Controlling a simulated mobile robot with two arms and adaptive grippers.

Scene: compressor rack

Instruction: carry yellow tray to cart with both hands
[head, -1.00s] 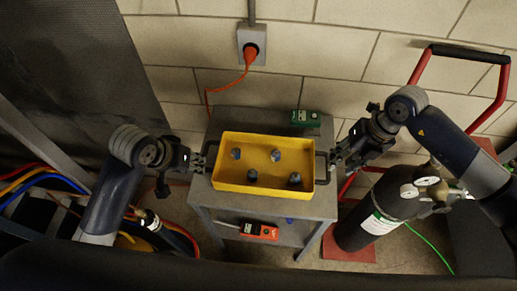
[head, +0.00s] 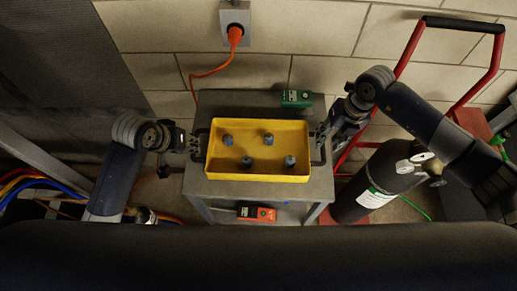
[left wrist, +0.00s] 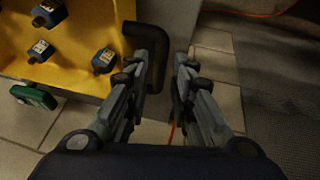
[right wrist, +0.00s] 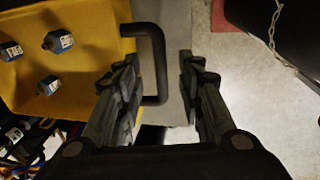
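The yellow tray (head: 258,177) sits over the grey cart's top (head: 320,185), apparently resting on it. It holds several small dark blue-grey parts with white labels. My left gripper (head: 202,143) is at the tray's left side; in the left wrist view its fingers (left wrist: 168,68) are apart, with the black handle (left wrist: 138,32) close to one finger. My right gripper (head: 324,132) is at the right side; in the right wrist view its fingers (right wrist: 160,68) are apart, with the black handle (right wrist: 157,55) showing between them. Neither gripper visibly clamps its handle.
A green device (head: 297,98) lies on the cart behind the tray. An orange device (head: 257,213) is on the lower shelf. An orange cord (head: 213,72) hangs from the wall outlet. A gas cylinder (head: 380,185) and red hand truck (head: 400,62) stand right; cables (head: 45,182) lie left.

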